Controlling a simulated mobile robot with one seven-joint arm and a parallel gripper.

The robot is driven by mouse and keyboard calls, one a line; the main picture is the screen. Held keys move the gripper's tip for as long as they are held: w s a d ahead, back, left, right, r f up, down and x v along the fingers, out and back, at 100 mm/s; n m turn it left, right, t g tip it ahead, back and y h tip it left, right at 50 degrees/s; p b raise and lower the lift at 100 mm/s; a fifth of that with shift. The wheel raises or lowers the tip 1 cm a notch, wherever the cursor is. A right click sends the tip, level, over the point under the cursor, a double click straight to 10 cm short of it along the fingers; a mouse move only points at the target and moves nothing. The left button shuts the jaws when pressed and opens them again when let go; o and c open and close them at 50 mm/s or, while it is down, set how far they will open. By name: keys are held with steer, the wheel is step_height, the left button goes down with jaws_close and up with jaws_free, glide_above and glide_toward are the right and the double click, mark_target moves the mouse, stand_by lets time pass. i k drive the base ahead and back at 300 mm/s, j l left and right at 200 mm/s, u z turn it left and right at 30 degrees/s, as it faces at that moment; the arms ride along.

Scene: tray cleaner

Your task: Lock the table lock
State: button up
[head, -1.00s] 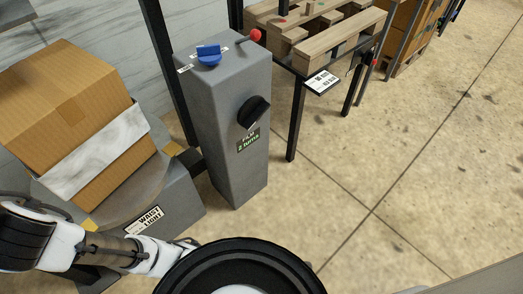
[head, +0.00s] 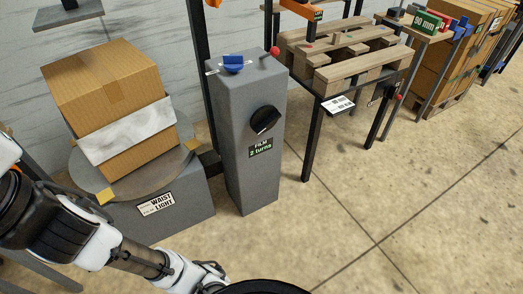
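A grey control post (head: 250,175) stands near the middle of the head view. On its top are a blue knob (head: 233,64) and a lever with a red ball end (head: 274,51). A black knob (head: 265,120) is on its front, above a label reading "FILM 2 turns". Left of the post is a round turntable (head: 100,181) on a grey base. No part is legibly marked as the table lock, so I cannot tell which one it is. My arm crosses the lower left, left of and below the post; my gripper's fingers do not show.
A cardboard box (head: 103,80) with a white band (head: 125,133) sits on the turntable. A wooden pallet (head: 345,65) lies on a dark stand (head: 310,140) to the right of the post. Open concrete floor (head: 420,190) lies at the right and front.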

mark_target(273, 51)
steer(key=i+u, duration=0.15)
steer(key=i, duration=0.35)
steer(key=i+l+u, duration=0.2)
steer(key=i, duration=0.3)
steer(key=j, duration=0.1)
